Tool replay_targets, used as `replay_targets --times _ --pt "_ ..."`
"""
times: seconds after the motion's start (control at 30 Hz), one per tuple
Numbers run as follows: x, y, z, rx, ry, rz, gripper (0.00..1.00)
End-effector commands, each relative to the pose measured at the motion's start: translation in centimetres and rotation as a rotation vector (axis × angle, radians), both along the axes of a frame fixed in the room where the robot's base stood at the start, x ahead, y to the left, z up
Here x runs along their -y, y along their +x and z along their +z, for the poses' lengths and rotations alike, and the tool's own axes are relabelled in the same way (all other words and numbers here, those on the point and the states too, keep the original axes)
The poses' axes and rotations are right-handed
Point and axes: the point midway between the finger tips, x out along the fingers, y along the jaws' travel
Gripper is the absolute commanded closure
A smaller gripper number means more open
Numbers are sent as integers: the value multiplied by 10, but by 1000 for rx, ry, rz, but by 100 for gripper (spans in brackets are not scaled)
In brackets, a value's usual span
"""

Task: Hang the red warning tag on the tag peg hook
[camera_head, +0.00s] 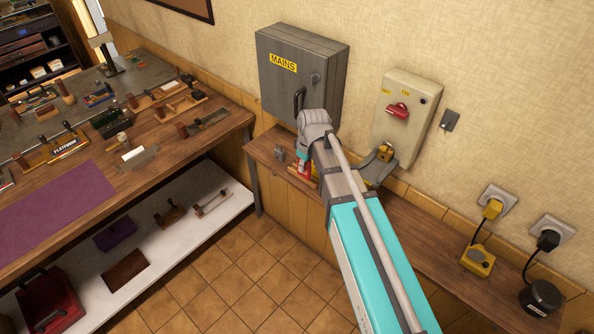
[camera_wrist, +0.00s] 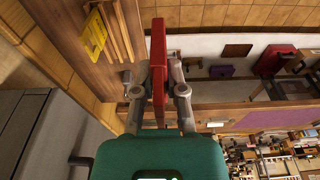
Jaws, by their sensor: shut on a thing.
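My gripper (camera_wrist: 158,72) is shut on a red piece, which I take to be the red warning tag (camera_wrist: 158,42). In the wrist view the tag is nearly edge-on, a tall narrow strip between the two grey fingers. In the head view the red tag (camera_head: 305,172) shows below my wrist, over the narrow wall shelf under the MAINS cabinet. My arm hides most of the gripper there. I cannot make out the tag peg hook for certain in either view.
The grey MAINS cabinet (camera_head: 301,75) and a cream box with a red handle (camera_head: 398,110) hang above the wooden wall shelf (camera_head: 420,232). A small grey part (camera_head: 280,152) stands on its left end. A cluttered workbench (camera_head: 225,125) is at left; tiled floor lies between.

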Motion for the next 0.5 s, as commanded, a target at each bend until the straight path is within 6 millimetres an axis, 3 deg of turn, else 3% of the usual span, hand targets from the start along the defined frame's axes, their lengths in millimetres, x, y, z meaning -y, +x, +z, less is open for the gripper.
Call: replay_targets --times 0.27,0.5 --pt "-6 26 -14 0 0 0 100" --pt "-16 67 -33 0 0 0 100"
